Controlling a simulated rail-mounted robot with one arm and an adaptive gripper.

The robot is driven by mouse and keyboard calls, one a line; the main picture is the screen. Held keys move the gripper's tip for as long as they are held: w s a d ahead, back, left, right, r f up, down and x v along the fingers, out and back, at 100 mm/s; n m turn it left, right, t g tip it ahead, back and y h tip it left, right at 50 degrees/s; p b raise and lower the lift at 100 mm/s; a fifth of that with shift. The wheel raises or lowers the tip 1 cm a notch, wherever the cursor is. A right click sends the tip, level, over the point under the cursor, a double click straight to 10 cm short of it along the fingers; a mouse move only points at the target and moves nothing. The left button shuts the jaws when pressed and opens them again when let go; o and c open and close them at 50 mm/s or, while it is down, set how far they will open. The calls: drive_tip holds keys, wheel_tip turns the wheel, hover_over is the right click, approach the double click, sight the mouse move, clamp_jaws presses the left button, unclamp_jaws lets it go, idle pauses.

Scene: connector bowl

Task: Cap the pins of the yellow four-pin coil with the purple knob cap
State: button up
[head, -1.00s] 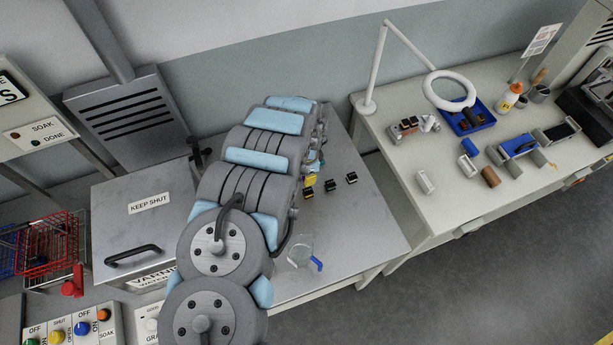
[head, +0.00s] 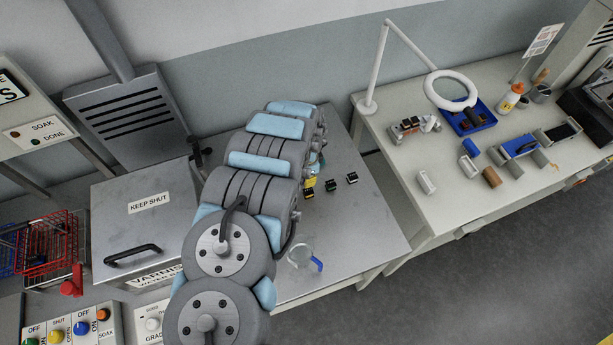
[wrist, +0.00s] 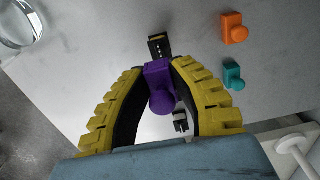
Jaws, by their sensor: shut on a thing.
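My gripper (wrist: 160,85) is shut on the purple knob cap (wrist: 161,88), its two yellow ribbed fingers on either side of the cap in the wrist view. The cap's round knob points toward the camera. In the head view, the yellow coil (head: 309,192) sits on the grey bench, partly covered by my arm, which also hides the cap. In the wrist view, a dark block (wrist: 158,46) shows just beyond the cap, and another small dark part (wrist: 181,123) shows between the fingers.
A green coil (head: 331,186) and another dark coil (head: 352,178) stand right of the yellow one. An orange cap (wrist: 234,28) and a teal cap (wrist: 233,76) lie to the right in the wrist view. A round glass dish (head: 300,253) with a blue handle is nearer the bench front.

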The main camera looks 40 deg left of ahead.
sight(307, 190)
drive_tip(key=shift+f+b, duration=1.75)
drive_tip(key=shift+f, duration=1.95)
drive_tip(key=o, duration=0.8)
drive_tip(key=shift+r, duration=0.15)
drive_tip(key=shift+r, duration=5.9)
drive_tip(key=shift+w+f, duration=0.1)
